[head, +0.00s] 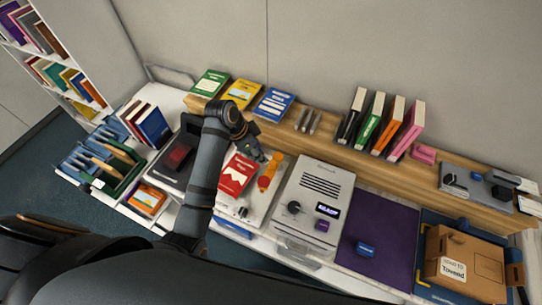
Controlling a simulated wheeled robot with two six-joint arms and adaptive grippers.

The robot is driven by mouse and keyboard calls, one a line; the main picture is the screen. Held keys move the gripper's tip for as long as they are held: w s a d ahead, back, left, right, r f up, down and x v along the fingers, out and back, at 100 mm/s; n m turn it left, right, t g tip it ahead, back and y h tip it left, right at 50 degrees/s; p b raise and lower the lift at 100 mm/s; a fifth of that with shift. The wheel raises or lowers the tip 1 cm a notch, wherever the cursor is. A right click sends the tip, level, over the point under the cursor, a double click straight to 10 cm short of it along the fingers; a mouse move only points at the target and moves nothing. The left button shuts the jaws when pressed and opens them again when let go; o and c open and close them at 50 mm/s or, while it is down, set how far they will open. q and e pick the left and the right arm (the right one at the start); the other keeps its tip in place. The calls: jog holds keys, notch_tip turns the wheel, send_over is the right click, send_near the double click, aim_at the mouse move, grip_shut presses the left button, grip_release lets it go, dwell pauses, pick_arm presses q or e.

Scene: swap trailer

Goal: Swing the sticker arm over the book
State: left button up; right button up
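A red book (236,175) with a white patch lies on a light-coloured stand (262,205) left of the middle. The orange sticker arm (268,172) stands just right of the book, apparently not over it. My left gripper (252,150) is beyond the book's upper right corner, close to the upper end of the orange arm. I cannot tell whether it touches the arm or whether its fingers are open, as they are small and dark. My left arm hides part of the book's left side. My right gripper is not in view.
A grey machine (315,205) with a knob and small display stands right of the stand. Beyond it are a purple mat (378,230) and a brown satchel (460,260). A wooden shelf (340,145) with books runs behind. A dark device (180,158) stands left.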

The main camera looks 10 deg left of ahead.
aim_at(271, 163)
pick_arm(q)
jog(key=x, duration=0.1)
jog(key=p+x, duration=0.1)
jog(key=x, duration=0.2)
jog(key=shift+s+d+f, duration=0.3)
jog(key=shift+f, duration=0.1)
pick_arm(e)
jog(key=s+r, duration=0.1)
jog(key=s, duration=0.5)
pick_arm(q)
jog(key=x, duration=0.2)
jog(key=w+p+x, duration=0.1)
jog(key=x, duration=0.1)
jog(key=shift+a+f, duration=0.1)
jog(key=shift+f, duration=0.25)
jog(key=shift+s, duration=0.2)
jog(key=shift+c, duration=1)
jog(key=shift+w, duration=0.1)
jog(key=shift+c, duration=2.4)
grip_shut()
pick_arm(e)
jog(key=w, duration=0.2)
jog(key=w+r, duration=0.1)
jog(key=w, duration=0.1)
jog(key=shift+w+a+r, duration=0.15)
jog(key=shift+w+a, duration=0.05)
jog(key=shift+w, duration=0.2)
